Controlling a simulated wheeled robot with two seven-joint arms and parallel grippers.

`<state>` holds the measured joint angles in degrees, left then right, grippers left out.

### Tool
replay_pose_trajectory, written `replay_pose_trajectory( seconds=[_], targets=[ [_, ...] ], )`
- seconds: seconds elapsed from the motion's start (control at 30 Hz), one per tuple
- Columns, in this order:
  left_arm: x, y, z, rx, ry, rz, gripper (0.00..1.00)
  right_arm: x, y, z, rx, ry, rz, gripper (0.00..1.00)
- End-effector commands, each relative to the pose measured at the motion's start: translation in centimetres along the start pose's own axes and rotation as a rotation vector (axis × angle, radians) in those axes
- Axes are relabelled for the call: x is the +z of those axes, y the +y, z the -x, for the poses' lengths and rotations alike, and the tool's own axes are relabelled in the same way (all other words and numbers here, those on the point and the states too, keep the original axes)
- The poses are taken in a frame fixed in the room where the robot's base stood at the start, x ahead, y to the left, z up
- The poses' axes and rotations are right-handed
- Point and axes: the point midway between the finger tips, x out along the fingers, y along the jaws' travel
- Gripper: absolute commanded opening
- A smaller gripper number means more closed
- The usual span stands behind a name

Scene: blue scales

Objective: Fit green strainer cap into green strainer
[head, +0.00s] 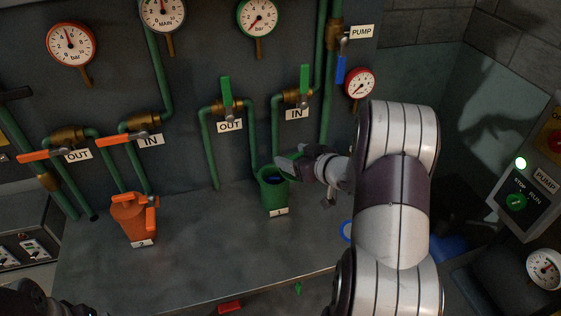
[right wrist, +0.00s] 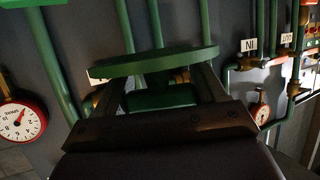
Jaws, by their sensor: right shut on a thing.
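The green strainer (head: 273,199) is an upright pot on the bench, with a label marked 1 at its foot and something blue inside its open top. My right gripper (head: 300,166) is at the upper right of the strainer's rim and is shut on the green strainer cap. The cap (right wrist: 160,63) shows in the right wrist view as a flat green disc across the fingertips, with a green part between the fingers. In the head view the gripper and arm hide much of the cap. A dark part of my left arm shows at the bottom left; its jaws cannot be made out.
An orange strainer (head: 134,219) marked 2 stands on the bench (head: 205,240) to the left. Green pipes and valves with green handles (head: 226,92) rise close behind the green strainer. A red object (head: 230,307) lies at the bottom. The bench between the strainers is clear.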

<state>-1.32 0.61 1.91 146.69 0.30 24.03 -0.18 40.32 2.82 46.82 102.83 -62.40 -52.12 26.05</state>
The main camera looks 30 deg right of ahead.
Motion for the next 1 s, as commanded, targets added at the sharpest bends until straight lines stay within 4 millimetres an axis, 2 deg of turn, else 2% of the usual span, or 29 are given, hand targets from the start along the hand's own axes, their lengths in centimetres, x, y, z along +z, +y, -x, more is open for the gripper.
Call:
replay_pose_trajectory(
  seconds=[0.1, 0.2, 0.33, 0.47, 0.67, 1.0],
  targets=[
    [0.0, 0.0, 0.1, 0.000, 0.000, 0.000, 1.00, 0.7, 0.0, -4.1, -0.007, -0.001, 0.000, 0.20],
    [-0.1, 0.0, 0.3, 0.000, 0.000, 0.000, 1.00, 1.1, 0.2, -7.3, -0.005, 0.000, 0.000, 0.20],
    [-0.1, 0.0, 0.5, 0.000, 0.000, 0.000, 1.00, 1.5, 0.3, -10.2, -0.002, 0.000, 0.000, 0.20],
    [-0.1, 0.0, 0.7, 0.000, 0.000, 0.000, 1.00, 2.2, 0.4, -11.4, -0.001, 0.000, -0.001, 0.20],
    [-0.1, 0.0, 1.1, 0.000, 0.000, 0.000, 1.00, 5.1, 0.4, -12.7, -0.001, 0.000, -0.001, 0.20],
    [-0.1, 0.0, 0.8, 0.000, 0.000, 0.000, 1.00, 5.7, 0.4, -12.8, 0.000, 0.002, 0.001, 0.20]
  ],
)
